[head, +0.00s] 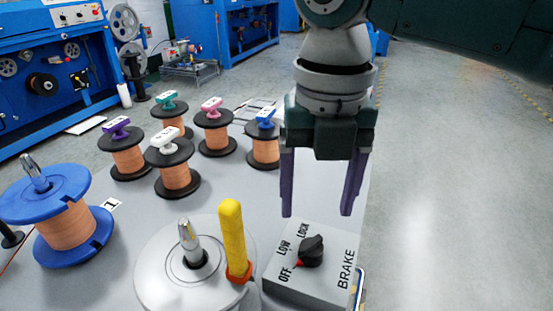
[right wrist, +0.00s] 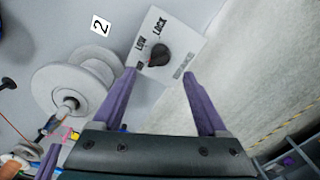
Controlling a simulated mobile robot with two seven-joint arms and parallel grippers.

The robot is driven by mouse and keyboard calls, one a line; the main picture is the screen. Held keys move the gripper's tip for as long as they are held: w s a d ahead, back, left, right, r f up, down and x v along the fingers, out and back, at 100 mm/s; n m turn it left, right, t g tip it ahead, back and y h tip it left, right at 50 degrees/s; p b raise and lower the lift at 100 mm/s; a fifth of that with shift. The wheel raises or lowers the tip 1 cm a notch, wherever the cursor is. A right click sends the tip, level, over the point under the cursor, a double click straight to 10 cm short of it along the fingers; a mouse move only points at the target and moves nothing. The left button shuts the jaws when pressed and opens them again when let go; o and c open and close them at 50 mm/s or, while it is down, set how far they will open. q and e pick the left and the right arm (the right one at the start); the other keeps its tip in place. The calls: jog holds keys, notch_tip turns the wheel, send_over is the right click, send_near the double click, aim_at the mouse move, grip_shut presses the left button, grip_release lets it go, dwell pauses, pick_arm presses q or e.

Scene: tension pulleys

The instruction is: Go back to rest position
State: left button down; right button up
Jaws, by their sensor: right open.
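My right gripper (head: 318,200) hangs in the air above the grey brake box, its two purple fingers apart and nothing between them. It also shows in the right wrist view (right wrist: 160,85), open and empty. The brake box (head: 288,278) has a black knob (head: 311,250) with a red mark, and the labels OFF, LOW, LOCK and BRAKE. The red mark points toward OFF. The fingers are apart from the knob. In the right wrist view the knob (right wrist: 158,55) lies beyond the fingertips.
A white spool (head: 160,270) with a yellow handle (head: 232,235) stands left of the box. A blue copper spool (head: 68,225) is at far left. Several black-flanged copper spools (head: 175,177) stand behind on the grey table (head: 120,245). Open floor (head: 450,190) lies to the right.

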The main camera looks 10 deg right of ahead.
jog(key=shift+r, duration=0.95)
